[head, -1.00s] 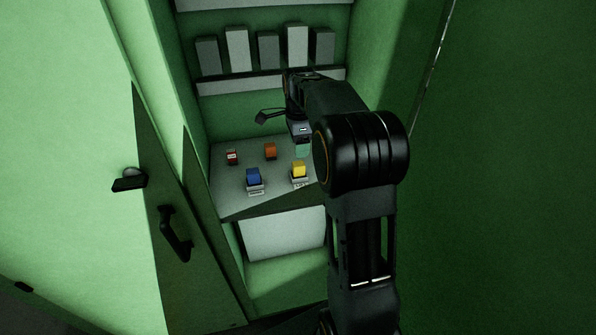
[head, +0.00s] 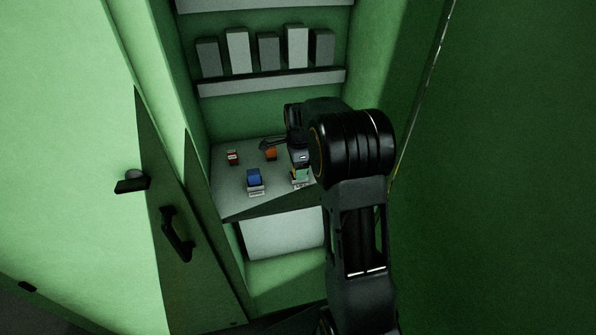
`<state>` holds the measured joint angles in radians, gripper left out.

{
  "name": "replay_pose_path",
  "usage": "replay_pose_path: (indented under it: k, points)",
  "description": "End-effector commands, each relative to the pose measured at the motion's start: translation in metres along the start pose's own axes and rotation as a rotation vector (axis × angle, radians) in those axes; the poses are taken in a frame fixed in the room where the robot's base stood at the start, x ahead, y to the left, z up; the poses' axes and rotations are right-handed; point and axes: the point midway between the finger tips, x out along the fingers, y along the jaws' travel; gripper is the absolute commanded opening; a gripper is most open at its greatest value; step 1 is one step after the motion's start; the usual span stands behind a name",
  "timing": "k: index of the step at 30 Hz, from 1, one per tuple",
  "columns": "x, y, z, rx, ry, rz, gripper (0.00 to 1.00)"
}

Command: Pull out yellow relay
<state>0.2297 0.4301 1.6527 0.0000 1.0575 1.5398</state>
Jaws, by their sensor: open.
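The yellow relay (head: 294,175) stands in its socket at the front right of the grey shelf (head: 232,199) inside the green cabinet. Most of it is hidden by my gripper (head: 300,174), which is lowered right over it. Only a little yellow shows at its left side. My gripper is open; I cannot tell whether its fingers touch the relay.
A blue relay (head: 254,177) stands close to the left of the yellow one. An orange relay (head: 271,154) and a red one (head: 232,157) stand farther back. Grey boxes (head: 238,51) line an upper shelf. The cabinet door (head: 166,220) with a black handle stands open at left.

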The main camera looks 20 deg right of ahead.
Motion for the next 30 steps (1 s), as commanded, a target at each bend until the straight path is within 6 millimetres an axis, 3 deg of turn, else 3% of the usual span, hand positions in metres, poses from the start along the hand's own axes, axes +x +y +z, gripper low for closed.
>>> replay_pose_path:
  k: [3,20,30]
  points:
    - [-0.0001,0.0000,0.0000,0.000,0.000,0.000,0.64]
    - [-0.0006,-0.0001,0.0001,0.000,0.000,0.000,0.10]
    - [-0.0047,-0.0007,0.0001,0.000,0.000,-0.002,0.10]
